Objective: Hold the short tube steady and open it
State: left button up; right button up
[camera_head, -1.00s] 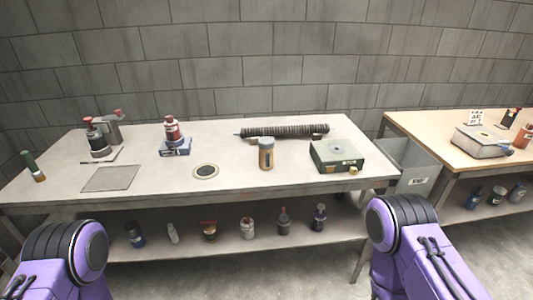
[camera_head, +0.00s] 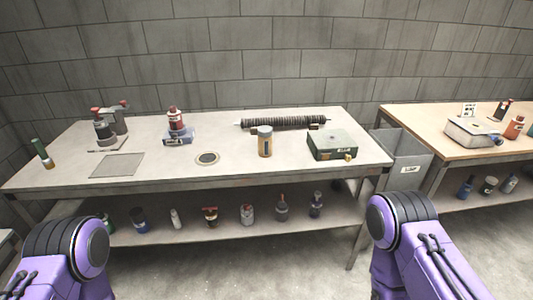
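A short, upright amber tube with a grey cap and pale label (camera_head: 265,143) stands near the middle of the white table. A slim green-and-amber tube (camera_head: 42,154) leans at the table's far left end. I cannot tell for certain which of these is the short tube. A long dark ribbed tube (camera_head: 285,122) lies along the back of the table. Only purple and black parts of my two arms show at the bottom left and bottom right. Both of my grippers are out of view, and nothing of mine touches the tubes.
The white table (camera_head: 225,178) also bears a green box (camera_head: 332,145), a round disc (camera_head: 208,158), a grey mat (camera_head: 118,165) and red-topped bottles (camera_head: 174,120). Several bottles stand on its lower shelf (camera_head: 190,232). A grey bin (camera_head: 405,162) separates it from a wooden table (camera_head: 440,125).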

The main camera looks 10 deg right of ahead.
aim_at(265, 145)
jog(key=k, duration=0.3)
jog(key=z, duration=1.7)
jog(key=i, duration=1.45)
jog(key=u, duration=0.55)
